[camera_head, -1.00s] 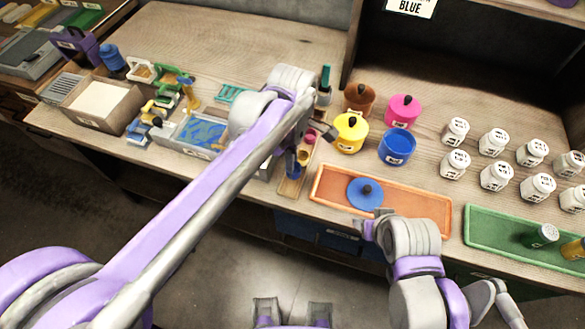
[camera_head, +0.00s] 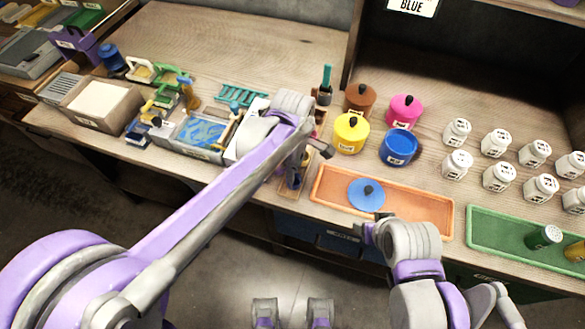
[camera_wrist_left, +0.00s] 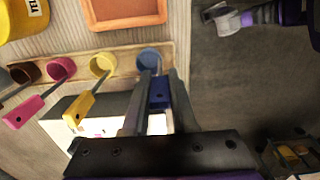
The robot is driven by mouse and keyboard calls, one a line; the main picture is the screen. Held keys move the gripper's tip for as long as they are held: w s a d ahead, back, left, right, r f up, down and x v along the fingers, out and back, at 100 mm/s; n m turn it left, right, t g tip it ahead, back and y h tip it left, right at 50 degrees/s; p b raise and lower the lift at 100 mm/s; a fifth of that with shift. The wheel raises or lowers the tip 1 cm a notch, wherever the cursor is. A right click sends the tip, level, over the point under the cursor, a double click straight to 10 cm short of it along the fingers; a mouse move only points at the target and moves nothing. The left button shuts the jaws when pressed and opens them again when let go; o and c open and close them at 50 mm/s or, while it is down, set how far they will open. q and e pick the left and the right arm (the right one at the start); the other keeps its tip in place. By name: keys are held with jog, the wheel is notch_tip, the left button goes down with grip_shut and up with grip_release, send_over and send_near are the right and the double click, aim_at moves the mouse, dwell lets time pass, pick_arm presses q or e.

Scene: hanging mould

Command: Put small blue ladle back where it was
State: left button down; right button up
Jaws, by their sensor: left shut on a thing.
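The small blue ladle (camera_wrist_left: 159,92) is held by its blue handle between the fingers of my left gripper (camera_wrist_left: 158,88), in the left wrist view. Its blue bowl (camera_wrist_left: 149,57) is at the blue end of the wooden ladle rack (camera_wrist_left: 127,64); whether it is fully seated I cannot tell. Yellow (camera_wrist_left: 102,64), pink (camera_wrist_left: 61,68) and brown (camera_wrist_left: 26,72) ladles stand along the same rack. In the head view my left gripper (camera_head: 297,166) is over the rack (camera_head: 287,190) and hides most of it. My right gripper (camera_head: 370,231) is by the counter's front edge; its jaw opening is unclear.
An orange tray (camera_head: 418,205) with a blue lid (camera_head: 366,194) lies right of the rack. Yellow (camera_head: 350,135), blue (camera_head: 398,148), brown (camera_head: 359,98) and pink (camera_head: 405,110) pots stand behind. A bin of blue pieces (camera_head: 205,133) is left. White shakers (camera_head: 498,177) stand right.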

pick_arm(q)
jog(key=shift+f, duration=0.2)
jog(key=c, duration=0.7)
grip_release()
jog(key=shift+r, duration=0.1)
jog(key=shift+r, duration=0.25)
notch_tip(320, 180, up, 13)
jog(key=shift+f+p, duration=0.2)
jog(key=shift+p, duration=0.6)
jog(key=s+a+f+m+t, duration=0.1)
jog(key=s+a+f+m, duration=0.2)
jog(key=s+a+m, duration=0.1)
jog(key=s+a+f+m+t, duration=0.2)
jog(key=s+a+f+m, duration=0.2)
jog(key=a, duration=0.3)
jog(key=s+a+f+m+t, duration=0.2)
jog(key=s+a+f+m, duration=0.2)
jog(key=s+a+m, duration=0.1)
jog(key=shift+s+a+f+m, duration=0.2)
jog(key=shift+s+a+m, duration=0.2)
jog(key=shift+a+m, duration=0.3)
